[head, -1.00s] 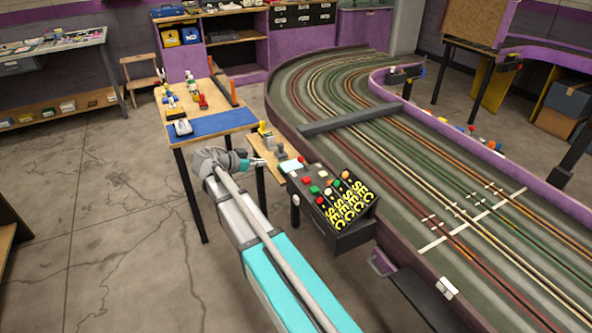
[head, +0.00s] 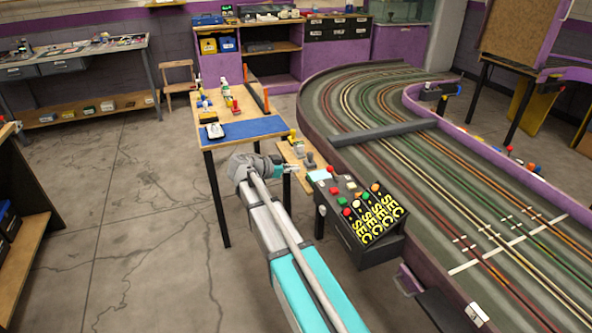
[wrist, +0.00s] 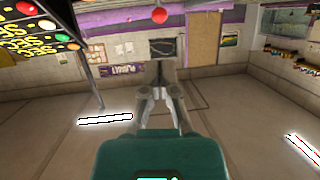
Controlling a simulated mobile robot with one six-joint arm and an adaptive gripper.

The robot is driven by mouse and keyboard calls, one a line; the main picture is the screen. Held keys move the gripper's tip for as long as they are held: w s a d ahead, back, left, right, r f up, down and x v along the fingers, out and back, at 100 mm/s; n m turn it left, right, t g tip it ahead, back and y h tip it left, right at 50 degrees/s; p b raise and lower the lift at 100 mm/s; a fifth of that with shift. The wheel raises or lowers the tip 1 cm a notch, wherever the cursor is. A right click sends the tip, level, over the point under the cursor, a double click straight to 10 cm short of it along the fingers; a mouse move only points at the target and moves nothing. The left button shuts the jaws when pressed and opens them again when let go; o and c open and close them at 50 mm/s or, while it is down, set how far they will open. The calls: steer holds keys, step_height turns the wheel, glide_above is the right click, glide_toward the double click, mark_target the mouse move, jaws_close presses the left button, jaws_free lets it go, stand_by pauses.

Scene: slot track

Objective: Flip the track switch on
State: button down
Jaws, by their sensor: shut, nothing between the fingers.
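A black control box (head: 348,232) with red, green and orange buttons and yellow lettered strips stands beside the track (head: 400,150). A small pale knob (head: 321,210) shows on its left side; I cannot tell if this is the track switch or how it is set. A white plate (head: 477,314) sits on the track's outer side wall. My gripper (head: 290,168) is shut and empty, left of the box and apart from it. In the wrist view its fingers (wrist: 160,93) are together, with the button panel (wrist: 35,40) at upper left.
A wooden table with a blue mat (head: 257,128) and small tools stands just beyond my gripper. A small wooden shelf (head: 290,152) lies between table and box. A grey bar (head: 383,133) crosses the track. The floor at left is clear.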

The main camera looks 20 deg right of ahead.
mark_target(328, 168)
steer(key=b+x, duration=0.3)
steer(key=x, duration=0.8)
steer(key=shift+d+f+b, duration=0.2)
steer(key=shift+d+b, duration=0.15)
steer(key=shift+d+r, duration=0.1)
steer(key=shift+d, duration=0.2)
steer(key=shift+a, duration=0.15)
